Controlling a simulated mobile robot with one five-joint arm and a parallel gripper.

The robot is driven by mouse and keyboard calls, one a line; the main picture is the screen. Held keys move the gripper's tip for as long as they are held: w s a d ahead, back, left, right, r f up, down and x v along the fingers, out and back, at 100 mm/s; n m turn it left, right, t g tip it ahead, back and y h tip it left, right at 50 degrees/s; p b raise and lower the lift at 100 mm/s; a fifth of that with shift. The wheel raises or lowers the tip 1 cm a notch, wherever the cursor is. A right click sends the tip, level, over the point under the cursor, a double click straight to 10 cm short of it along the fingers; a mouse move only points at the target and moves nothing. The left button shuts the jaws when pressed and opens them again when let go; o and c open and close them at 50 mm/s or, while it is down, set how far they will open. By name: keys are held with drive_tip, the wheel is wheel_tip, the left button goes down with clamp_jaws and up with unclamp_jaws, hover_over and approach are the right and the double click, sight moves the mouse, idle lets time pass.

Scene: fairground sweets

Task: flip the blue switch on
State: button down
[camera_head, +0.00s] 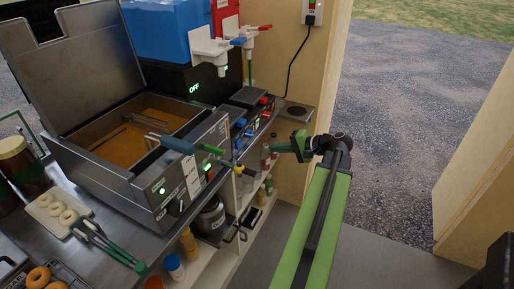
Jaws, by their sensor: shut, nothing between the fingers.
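A small blue switch (240,123) shows on the front of a dark unit on the counter, right of the fryer. It is small in this view, and I cannot tell its position. My gripper (276,148) is at the end of my green arm, right of the blue switch and lower in the picture, apart from it. Its fingers point left towards the counter front and are shut, with nothing held.
The steel fryer (130,190) with its raised lid stands left, its teal basket handle (178,145) sticking out towards the switch. A red switch (264,100) is beside the blue one. Blue (238,41) and red (264,27) tap levers are above. Shelves with bottles lie below.

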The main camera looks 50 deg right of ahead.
drive_tip(key=b, duration=0.4)
approach(240, 145)
wheel_tip(240, 145, down, 4)
drive_tip(key=w, duration=0.2)
drive_tip(key=w+a, duration=0.1)
drive_tip(key=w, duration=0.2)
drive_tip(key=shift+w+a, duration=0.25)
drive_tip(key=shift+a, duration=0.05)
drive_tip(key=shift+w+a+f, duration=0.15)
drive_tip(key=shift+w+a, duration=0.05)
drive_tip(key=shift+s+d, duration=0.15)
drive_tip(key=shift+d, duration=0.05)
drive_tip(key=shift+r+p, duration=0.75)
drive_tip(key=shift+r, duration=0.2)
